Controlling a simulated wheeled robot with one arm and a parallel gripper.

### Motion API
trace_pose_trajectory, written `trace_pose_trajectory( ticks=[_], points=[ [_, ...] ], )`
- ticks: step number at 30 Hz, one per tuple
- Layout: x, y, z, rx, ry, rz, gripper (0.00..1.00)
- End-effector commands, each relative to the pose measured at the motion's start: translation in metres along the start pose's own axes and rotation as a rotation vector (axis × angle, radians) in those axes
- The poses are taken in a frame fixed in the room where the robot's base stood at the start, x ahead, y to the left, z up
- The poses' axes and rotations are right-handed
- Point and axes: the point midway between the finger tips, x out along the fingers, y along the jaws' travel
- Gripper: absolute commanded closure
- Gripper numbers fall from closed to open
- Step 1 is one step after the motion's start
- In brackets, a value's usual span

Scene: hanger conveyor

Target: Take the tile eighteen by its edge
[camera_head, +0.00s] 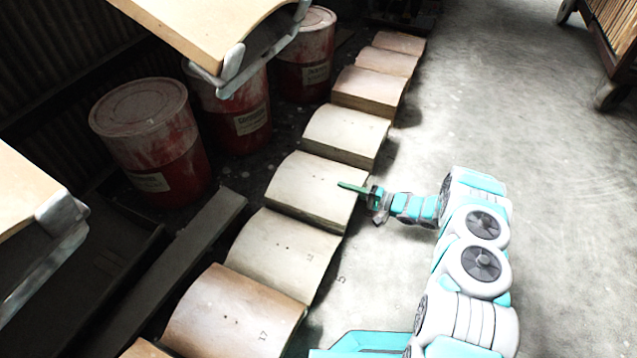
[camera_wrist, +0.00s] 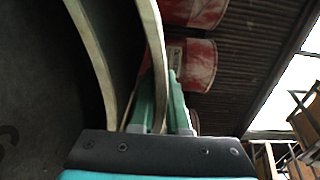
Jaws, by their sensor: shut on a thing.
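Curved tiles lie in a row on the floor in the head view. The near brown one (camera_head: 225,315) bears a mark like 17. The pale tile (camera_head: 275,255) beyond it has a faint mark I cannot read surely. My gripper (camera_head: 353,188) is at the right edge of the following pale tile (camera_head: 305,190). In the wrist view my gripper (camera_wrist: 163,105) has one finger on each side of a curved tile edge (camera_wrist: 153,45) and is shut on it. No number shows legibly on this held tile, so I cannot tell if it is eighteen.
Red drums (camera_head: 150,140) stand left of the row. Hanging carriers with wooden panels (camera_head: 205,25) jut in at upper left. Another curved edge (camera_wrist: 92,65) is close to the left finger. A wheeled cart (camera_head: 610,45) stands at upper right.

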Motion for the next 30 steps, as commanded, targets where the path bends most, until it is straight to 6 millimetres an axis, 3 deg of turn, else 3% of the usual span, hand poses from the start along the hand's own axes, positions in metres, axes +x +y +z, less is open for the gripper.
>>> trace_pose_trajectory(
  ticks=[30],
  points=[
    [0.0, -0.042, -0.001, -0.003, 0.0, -0.005, 1.0]
  ],
)
